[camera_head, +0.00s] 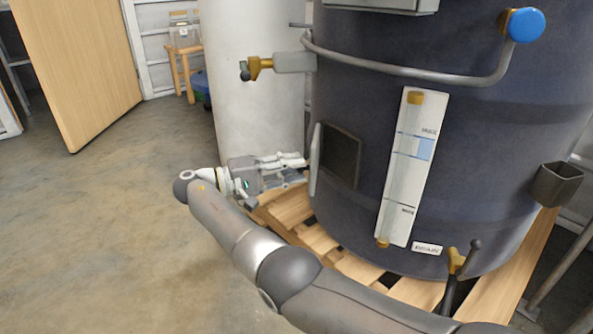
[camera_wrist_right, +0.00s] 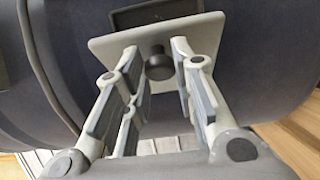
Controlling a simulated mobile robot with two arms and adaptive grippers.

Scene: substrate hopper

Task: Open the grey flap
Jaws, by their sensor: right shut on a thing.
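The grey flap (camera_head: 315,160) is on the lower side of the dark round hopper (camera_head: 480,130). It stands swung out, seen nearly edge-on, at the left of a dark square opening (camera_head: 341,156). The right wrist view shows the flap's light plate (camera_wrist_right: 110,46) with a dark round knob (camera_wrist_right: 159,67) on its face. My right gripper (camera_head: 294,168) reaches the flap from the left. My left gripper is not in view.
A level gauge (camera_head: 406,165) and a drain valve (camera_head: 456,262) are right of the opening. A brass valve (camera_head: 258,67) juts out above the flap. The hopper stands on a wooden pallet (camera_head: 300,231). The floor to the left is clear.

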